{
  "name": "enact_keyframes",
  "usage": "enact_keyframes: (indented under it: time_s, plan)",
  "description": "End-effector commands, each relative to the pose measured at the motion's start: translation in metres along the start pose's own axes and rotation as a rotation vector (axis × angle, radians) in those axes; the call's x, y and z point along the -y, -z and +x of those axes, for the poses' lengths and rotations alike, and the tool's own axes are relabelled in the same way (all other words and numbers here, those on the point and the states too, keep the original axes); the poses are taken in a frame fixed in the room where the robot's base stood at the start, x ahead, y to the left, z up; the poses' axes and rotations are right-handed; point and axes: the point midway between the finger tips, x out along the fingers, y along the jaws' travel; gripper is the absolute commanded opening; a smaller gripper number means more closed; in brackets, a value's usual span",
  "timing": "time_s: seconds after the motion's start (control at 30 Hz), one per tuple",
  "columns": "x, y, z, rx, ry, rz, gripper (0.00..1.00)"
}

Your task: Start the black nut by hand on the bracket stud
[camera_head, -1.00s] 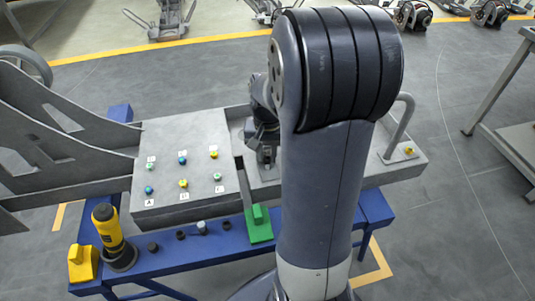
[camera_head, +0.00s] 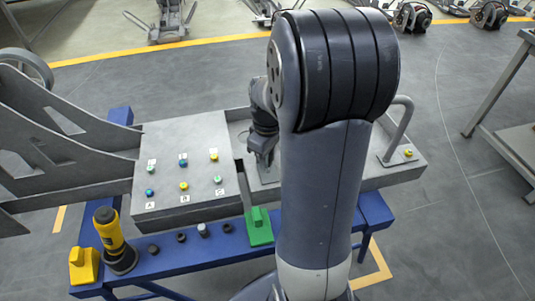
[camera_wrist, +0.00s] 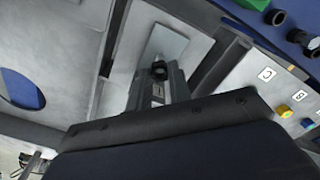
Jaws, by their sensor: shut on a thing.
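My gripper (camera_wrist: 158,88) reaches out from the lower edge of the wrist view and is shut on a small black nut (camera_wrist: 160,69) at its tip. The nut shows in front of a pale bracket plate (camera_wrist: 168,42). I cannot tell whether nut and plate touch, and no stud shows there. In the head view my gripper (camera_head: 263,147) points down over the grey chassis recess, partly hidden by my arm. The plate (camera_head: 266,169) shows beside it.
A panel (camera_head: 165,195) with coloured studs and labels lies left of my gripper. A blue bench (camera_head: 175,262) in front carries a yellow-black tool (camera_head: 111,238), a green block (camera_head: 258,228) and several loose nuts. A handle (camera_head: 400,130) stands at the right, by a yellow stud.

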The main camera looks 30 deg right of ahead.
Motion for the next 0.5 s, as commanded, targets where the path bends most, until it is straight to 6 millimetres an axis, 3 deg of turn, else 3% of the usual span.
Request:
enact_keyframes:
  time_s: [0.5]
  plan:
    - [0.0, 0.0, 0.0004, 0.0, 0.0, -0.046, 0.03]
